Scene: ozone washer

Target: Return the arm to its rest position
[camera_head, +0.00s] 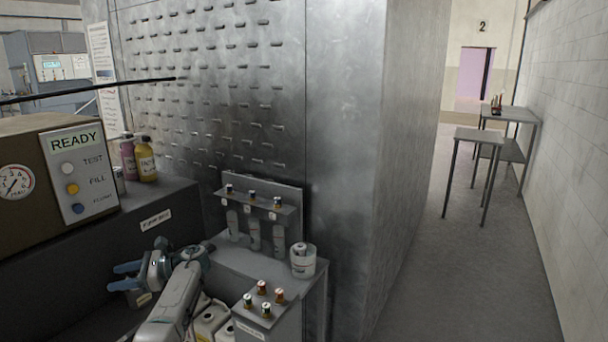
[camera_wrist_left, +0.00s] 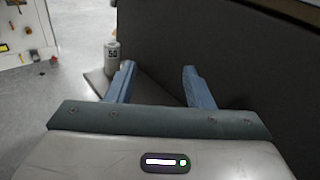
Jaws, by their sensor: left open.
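My left arm (camera_head: 172,305) reaches up from the bottom of the head view, and its gripper (camera_head: 114,277) points left, in front of the dark cabinet front below the READY panel. The two blue fingers are apart with nothing between them. In the left wrist view the gripper (camera_wrist_left: 158,68) is also open and empty, with a dark panel (camera_wrist_left: 235,55) beyond the fingers. My right gripper is in neither view.
A machine with a READY panel (camera_head: 76,172) stands at the left. A bottle (camera_wrist_left: 111,57) stands beyond the left finger. The aisle floor (camera_head: 470,270) is clear.

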